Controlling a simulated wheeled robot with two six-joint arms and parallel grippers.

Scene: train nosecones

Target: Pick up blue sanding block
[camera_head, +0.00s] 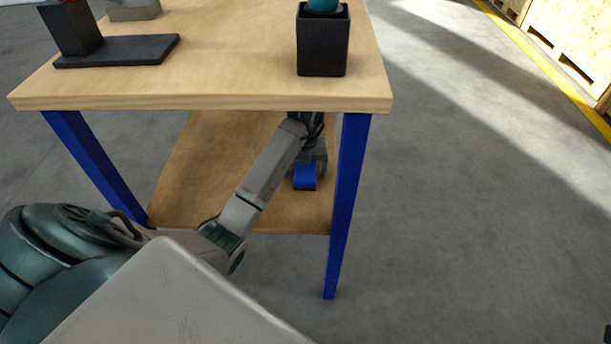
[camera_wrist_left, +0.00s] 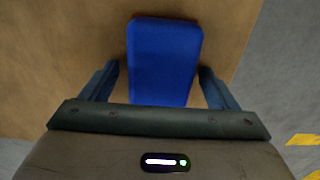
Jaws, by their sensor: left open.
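The blue sanding block (camera_head: 305,178) lies on the lower wooden shelf of the table, near the shelf's right side. It fills the upper middle of the left wrist view (camera_wrist_left: 164,62). My left gripper (camera_head: 306,163) reaches in under the tabletop and is at the block. In the left wrist view its two fingers stand open on either side of the block (camera_wrist_left: 160,80), with a gap showing at the left and a smaller one at the right. Part of the block is hidden by the gripper body.
The tabletop (camera_head: 220,95) is above my left arm, and a blue table leg (camera_head: 345,200) stands close to its right. On top are a black bin (camera_head: 323,45) with a teal thing in it and a dark stand (camera_head: 115,50). Grey floor at right is clear.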

